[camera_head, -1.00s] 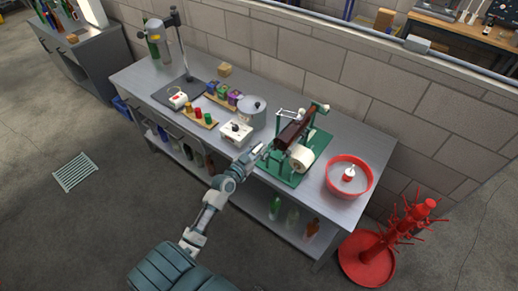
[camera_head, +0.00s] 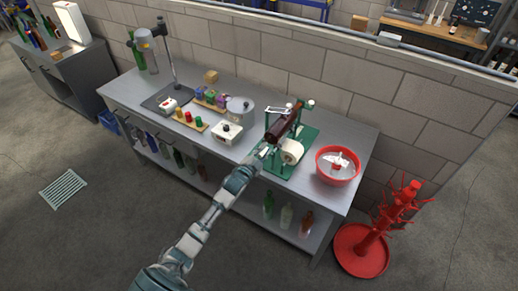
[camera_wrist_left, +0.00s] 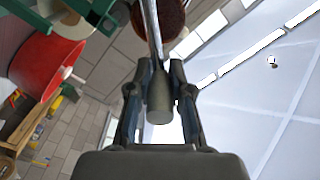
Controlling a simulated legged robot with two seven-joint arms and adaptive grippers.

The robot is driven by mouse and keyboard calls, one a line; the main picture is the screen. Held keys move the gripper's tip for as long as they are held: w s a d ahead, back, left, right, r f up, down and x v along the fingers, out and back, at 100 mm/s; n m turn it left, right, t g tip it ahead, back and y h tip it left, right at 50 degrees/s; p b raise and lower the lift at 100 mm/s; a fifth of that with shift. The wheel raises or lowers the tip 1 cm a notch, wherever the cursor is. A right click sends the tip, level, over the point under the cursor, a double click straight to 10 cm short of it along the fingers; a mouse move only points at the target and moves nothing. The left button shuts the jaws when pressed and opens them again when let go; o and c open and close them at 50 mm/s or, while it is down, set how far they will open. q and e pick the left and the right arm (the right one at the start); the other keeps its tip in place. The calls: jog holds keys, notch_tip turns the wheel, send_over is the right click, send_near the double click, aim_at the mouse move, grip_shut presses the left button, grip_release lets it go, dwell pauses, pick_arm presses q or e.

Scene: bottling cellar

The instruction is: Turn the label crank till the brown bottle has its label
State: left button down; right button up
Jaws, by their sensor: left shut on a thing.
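The green labelling machine (camera_head: 300,158) stands near the right end of the steel bench. The brown bottle (camera_head: 293,118) lies on its side across the machine's top; the part I see is plain dark brown. Its round brown end also shows in the left wrist view (camera_wrist_left: 171,14). A white label roll (camera_head: 292,151) sits at the machine's front. My left gripper (camera_head: 264,153) is at the machine's left front side. In the left wrist view its fingers (camera_wrist_left: 158,82) are shut on the grey crank handle (camera_wrist_left: 160,106), with a metal rod beyond it. My right gripper is not in view.
A red bowl (camera_head: 322,170) stands right of the machine. A white box with a black knob (camera_head: 227,132) and a grey pot (camera_head: 240,108) stand close on its left. A red bottle tree (camera_head: 362,250) stands on the floor at right.

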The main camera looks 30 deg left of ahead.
pick_arm(q)
jog(key=shift+d+f+m, duration=0.45)
jog(key=shift+f+m, duration=0.05)
jog(key=shift+m, duration=0.5)
jog(key=shift+d+f+m+b, duration=0.2)
jog(key=shift+f+m+b, duration=1)
jog(key=shift+f+m, duration=0.85)
jog(key=shift+d+f+m+b, duration=0.25)
jog(key=shift+f+m+b, duration=1.05)
jog(key=shift+m, duration=1.45)
jog(key=shift+d+f+m+b, duration=0.2)
jog(key=shift+f+m+b, duration=0.85)
jog(key=shift+f+m, duration=1.05)
jog(key=shift+r+m, duration=0.3)
jog(key=shift+m, duration=0.1)
